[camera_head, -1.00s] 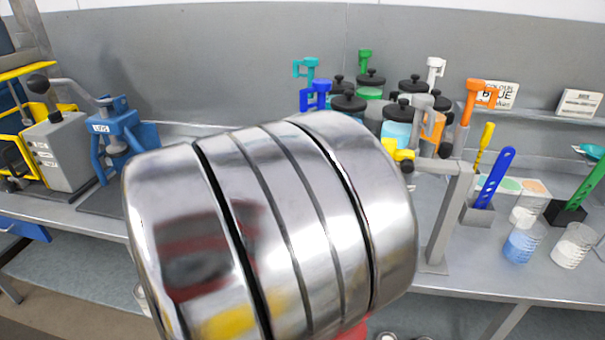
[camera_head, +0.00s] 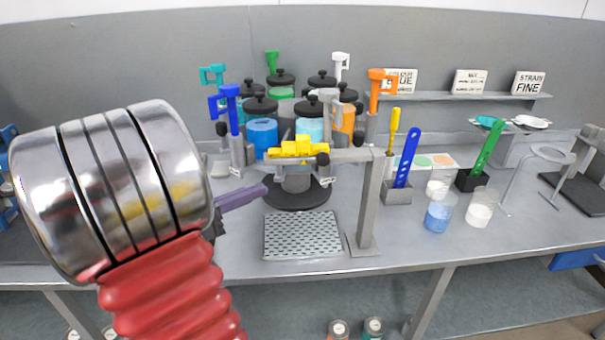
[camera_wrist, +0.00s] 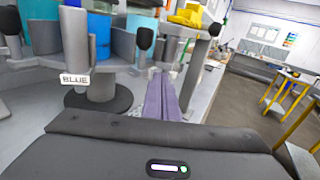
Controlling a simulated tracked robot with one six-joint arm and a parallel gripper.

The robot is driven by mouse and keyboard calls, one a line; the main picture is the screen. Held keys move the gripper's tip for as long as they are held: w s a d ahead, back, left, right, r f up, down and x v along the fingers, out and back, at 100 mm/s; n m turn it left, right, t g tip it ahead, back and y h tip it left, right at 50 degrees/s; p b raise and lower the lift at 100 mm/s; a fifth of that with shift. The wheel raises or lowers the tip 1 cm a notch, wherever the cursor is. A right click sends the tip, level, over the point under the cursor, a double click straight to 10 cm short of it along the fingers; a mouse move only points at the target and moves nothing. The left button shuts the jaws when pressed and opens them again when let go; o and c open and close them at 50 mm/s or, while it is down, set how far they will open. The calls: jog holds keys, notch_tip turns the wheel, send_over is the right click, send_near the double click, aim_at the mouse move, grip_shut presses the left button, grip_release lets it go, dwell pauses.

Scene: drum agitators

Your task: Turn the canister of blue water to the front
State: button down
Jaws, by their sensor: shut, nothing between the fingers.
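The canister of blue water (camera_head: 262,137) has a black lid and stands at the front left of a round rack of several canisters. In the wrist view, a blue container (camera_wrist: 98,22) is partly cut off above a BLUE label (camera_wrist: 75,79). A light-blue canister (camera_head: 310,128) stands nearest the front, behind a yellow piece (camera_head: 298,149) on a grey arm. The rack's round dark base (camera_head: 297,197) sits on the bench. My gripper (camera_head: 264,189) has purple fingers, shut and empty, at the left of the base. They also show in the wrist view (camera_wrist: 161,97); contact cannot be told.
A perforated tray (camera_head: 302,235) lies in front of the rack, with a grey post (camera_head: 369,205) at its right. A blue spatula (camera_head: 407,158) in a holder and a beaker of blue liquid (camera_head: 440,213) stand further right. The bench's front edge is clear.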

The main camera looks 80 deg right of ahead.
aim_at(320, 170)
jog(key=shift+s+a+r+m+g+y, duration=0.3)
jog(key=shift+a+r+m+g+y, duration=0.1)
jog(key=shift+m+g, duration=0.15)
jog(key=shift+s+d, duration=0.1)
jog(key=shift+d, duration=0.05)
jog(key=x, duration=1.3)
jog(key=shift+s+d+f, duration=0.1)
jog(key=shift+s+d, duration=0.15)
jog(key=shift+s, duration=0.05)
jog(key=shift+s, duration=0.15)
